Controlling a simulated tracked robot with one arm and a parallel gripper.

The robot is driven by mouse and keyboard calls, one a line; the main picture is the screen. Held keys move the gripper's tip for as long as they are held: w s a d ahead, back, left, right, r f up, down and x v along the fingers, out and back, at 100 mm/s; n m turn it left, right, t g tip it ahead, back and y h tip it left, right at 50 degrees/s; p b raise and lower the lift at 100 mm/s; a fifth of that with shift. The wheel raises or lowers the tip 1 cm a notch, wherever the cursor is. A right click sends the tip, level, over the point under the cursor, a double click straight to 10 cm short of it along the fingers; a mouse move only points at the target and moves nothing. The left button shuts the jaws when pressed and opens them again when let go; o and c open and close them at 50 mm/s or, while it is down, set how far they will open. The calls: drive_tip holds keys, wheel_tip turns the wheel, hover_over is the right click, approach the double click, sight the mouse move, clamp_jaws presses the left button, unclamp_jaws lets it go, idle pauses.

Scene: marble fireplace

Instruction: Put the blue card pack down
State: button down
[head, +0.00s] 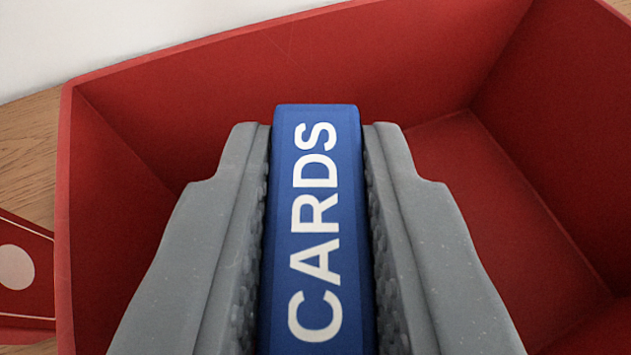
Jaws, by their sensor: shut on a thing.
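The blue card pack (316,225) is held between the two grey fingers of my gripper (317,150). Its narrow side with the white word "CARDS" faces the camera. My gripper is shut on it, with a finger against each long side. The pack and fingers are over or inside an open red box (270,70). I cannot tell whether the pack touches the box's floor. The floor below the pack and the pack's lower part are hidden.
The red box's floor (480,190) is bare to the right of my gripper. Its walls rise around the fingers. A red item with a white dot (22,275) lies outside at the left, on a wooden surface (30,150). A pale wall (90,35) stands behind.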

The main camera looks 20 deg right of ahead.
drive_tip(key=shift+f, duration=0.1)
drive_tip(key=c, duration=1.3)
unclamp_jaws()
drive_tip(key=shift+r, duration=0.5)
drive_tip(key=p+v, duration=0.2)
drive_tip(key=v, duration=1)
drive_tip(key=shift+a+r, duration=0.1)
drive_tip(key=shift+r, duration=0.1)
